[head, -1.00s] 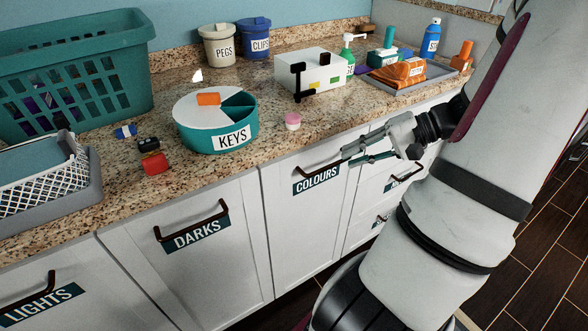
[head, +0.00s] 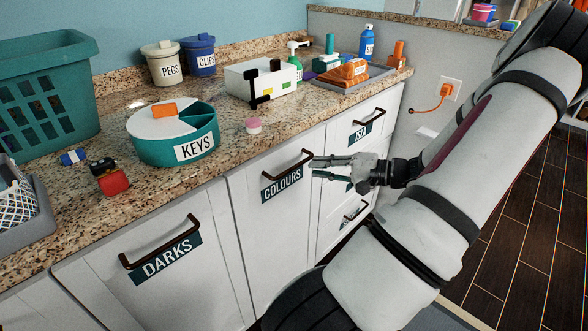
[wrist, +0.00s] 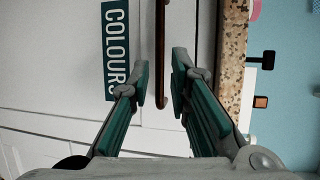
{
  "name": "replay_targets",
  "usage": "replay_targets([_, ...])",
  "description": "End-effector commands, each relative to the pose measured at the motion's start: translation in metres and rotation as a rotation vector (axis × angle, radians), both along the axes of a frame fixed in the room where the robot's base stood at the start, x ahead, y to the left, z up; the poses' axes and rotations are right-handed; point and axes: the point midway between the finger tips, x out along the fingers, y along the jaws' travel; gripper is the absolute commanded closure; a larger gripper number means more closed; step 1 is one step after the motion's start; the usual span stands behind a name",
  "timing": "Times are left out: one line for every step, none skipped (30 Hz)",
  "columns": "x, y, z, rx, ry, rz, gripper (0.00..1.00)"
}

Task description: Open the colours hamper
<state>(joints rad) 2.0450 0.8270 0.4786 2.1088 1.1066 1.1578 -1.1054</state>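The colours hamper front (head: 277,221) is a white panel, shut flush in the cabinet, with a dark label reading COLOURS (head: 282,184) and a dark bar handle (head: 290,164). My gripper (head: 313,168) is at the right end of this handle, fingers pointing left. In the wrist view, my gripper (wrist: 161,82) is open, its two teal-padded fingers apart. The handle (wrist: 160,40) shows between the fingertips, touching neither visibly. I cannot tell whether its end is inside the gap or just beyond it. The COLOURS label (wrist: 115,50) is left of the handle.
The DARKS front (head: 160,280) is to the left and a column of labelled drawers (head: 345,185) to the right, all shut. The granite counter (head: 238,145) above holds a round KEYS box (head: 175,135), a white box (head: 260,80) and a tray (head: 370,78).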

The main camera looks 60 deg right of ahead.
Motion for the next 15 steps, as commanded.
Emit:
replay_targets([0.011, 0.002, -0.003, 0.001, -0.002, 0.002, 0.82])
replay_targets([0.017, 0.004, -0.004, 0.001, -0.001, 0.004, 0.82])
replay_targets([0.024, 0.005, -0.006, 0.002, -0.001, 0.004, 0.82])
replay_targets([0.029, 0.006, -0.007, 0.003, -0.001, 0.002, 0.82])
replay_targets([0.034, 0.006, -0.008, 0.002, -0.001, 0.003, 0.82])
replay_targets([0.041, 0.007, -0.009, 0.003, -0.001, 0.002, 0.82])
replay_targets([0.045, 0.008, -0.01, 0.002, -0.001, 0.002, 0.82])
replay_targets([0.049, 0.009, -0.011, 0.003, 0.0, 0.003, 0.82])
replay_targets([0.055, 0.01, -0.012, 0.002, -0.001, 0.003, 0.82])
replay_targets([0.058, 0.01, -0.012, 0.002, -0.001, 0.002, 0.82])
replay_targets([0.061, 0.01, -0.013, 0.001, 0.0, 0.001, 0.82])
replay_targets([0.064, 0.011, -0.014, 0.001, 0.0, 0.001, 0.82])
replay_targets([0.066, 0.011, -0.014, 0.001, 0.0, 0.001, 0.82])
replay_targets([0.068, 0.012, -0.014, 0.001, 0.0, 0.001, 0.82])
replay_targets([0.07, 0.012, -0.014, 0.0, 0.0, 0.001, 0.82])
